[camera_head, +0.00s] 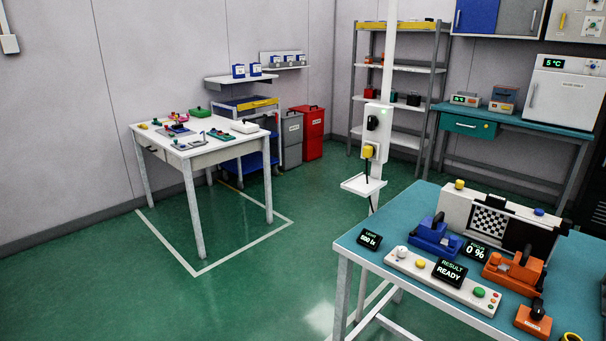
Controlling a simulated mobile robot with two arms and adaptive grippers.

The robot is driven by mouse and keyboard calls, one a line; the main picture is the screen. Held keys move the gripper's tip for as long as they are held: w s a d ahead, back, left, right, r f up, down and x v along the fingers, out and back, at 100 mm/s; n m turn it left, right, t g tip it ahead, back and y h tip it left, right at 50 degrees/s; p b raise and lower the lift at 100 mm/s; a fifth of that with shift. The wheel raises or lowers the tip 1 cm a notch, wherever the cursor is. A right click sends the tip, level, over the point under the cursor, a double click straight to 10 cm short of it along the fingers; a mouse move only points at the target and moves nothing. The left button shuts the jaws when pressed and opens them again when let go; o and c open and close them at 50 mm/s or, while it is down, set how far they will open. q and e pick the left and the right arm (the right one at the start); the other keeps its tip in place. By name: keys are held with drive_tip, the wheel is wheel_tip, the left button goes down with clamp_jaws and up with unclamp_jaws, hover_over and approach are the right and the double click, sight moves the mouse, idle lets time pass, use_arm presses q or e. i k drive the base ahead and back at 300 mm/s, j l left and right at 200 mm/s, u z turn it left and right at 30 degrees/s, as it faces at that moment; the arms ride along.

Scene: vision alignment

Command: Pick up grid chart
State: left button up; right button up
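A black-and-white checkered panel (490,221) stands upright in front of a white housing (456,207) on the teal table at the right. It is the only thing with a clear grid pattern, but I cannot tell whether it is the grid chart. A black panel (527,236) is beside it on the right. Small items lie on the white table at the left, too small to tell whether one is a chart. Neither of my grippers is in view.
The teal table (356,250) also holds a blue fixture (433,238), an orange fixture (514,270) and a control strip with a READY display (450,273). A white table (208,155) stands inside a floor outline. A white post (387,75) rises between them. Green floor (270,270) is clear.

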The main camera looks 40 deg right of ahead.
sight(494, 225)
drive_tip(key=i+z, duration=0.2)
drive_tip(key=z, duration=0.2)
drive_tip(key=i+j+z, duration=0.1)
drive_tip(key=z, duration=0.35)
drive_tip(key=i+j+z, duration=0.15)
drive_tip(key=z, duration=0.25)
drive_tip(key=i+j+z, duration=0.2)
drive_tip(key=z, duration=0.25)
